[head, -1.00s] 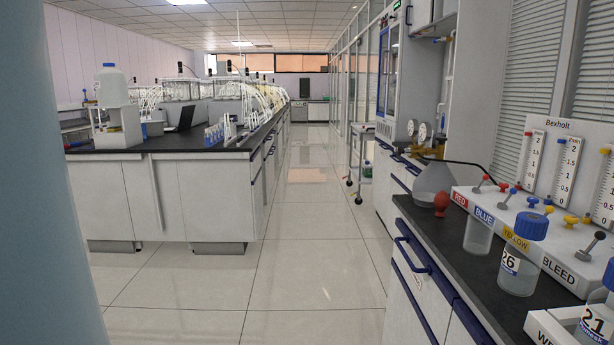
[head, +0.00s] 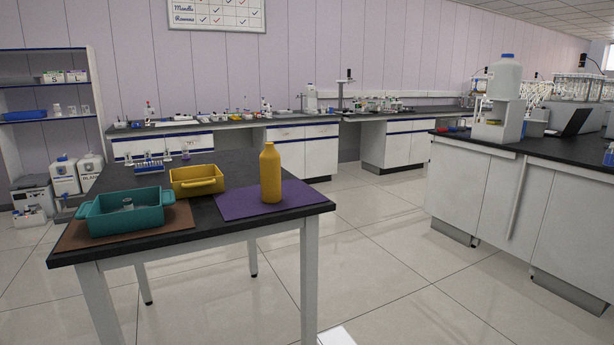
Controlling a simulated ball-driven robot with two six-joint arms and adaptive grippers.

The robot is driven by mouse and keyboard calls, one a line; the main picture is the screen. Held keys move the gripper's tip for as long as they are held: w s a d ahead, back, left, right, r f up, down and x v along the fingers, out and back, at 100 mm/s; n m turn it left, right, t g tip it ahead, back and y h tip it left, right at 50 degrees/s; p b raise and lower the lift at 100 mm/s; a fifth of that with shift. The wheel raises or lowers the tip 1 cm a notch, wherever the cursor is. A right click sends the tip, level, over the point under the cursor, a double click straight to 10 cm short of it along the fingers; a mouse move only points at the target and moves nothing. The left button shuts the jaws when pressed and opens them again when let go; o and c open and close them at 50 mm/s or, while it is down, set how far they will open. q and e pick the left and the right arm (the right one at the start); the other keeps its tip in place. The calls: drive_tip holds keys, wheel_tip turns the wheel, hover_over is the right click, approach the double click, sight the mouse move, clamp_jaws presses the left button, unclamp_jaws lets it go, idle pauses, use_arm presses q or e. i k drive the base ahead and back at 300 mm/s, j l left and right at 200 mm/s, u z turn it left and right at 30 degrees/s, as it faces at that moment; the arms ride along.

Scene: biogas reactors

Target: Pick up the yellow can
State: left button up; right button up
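A tall yellow bottle-shaped can (head: 270,175) with a narrow neck stands upright on a purple mat (head: 232,206). The mat lies at the right end of a black-topped table (head: 205,228) with white legs, in the head view. I see no other yellow can in this view. Neither of my grippers is in view, and nothing is seen touching the can.
A yellow tray (head: 197,188) sits left of the can. A teal tray (head: 90,222) with a small grey object inside is on a brown mat (head: 150,234). A blue test-tube rack (head: 150,168) stands behind. Open tiled floor (head: 390,265) lies right of the table.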

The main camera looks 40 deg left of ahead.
sight(270, 159)
drive_tip(key=u, duration=1.85)
drive_tip(key=i+l, duration=0.05)
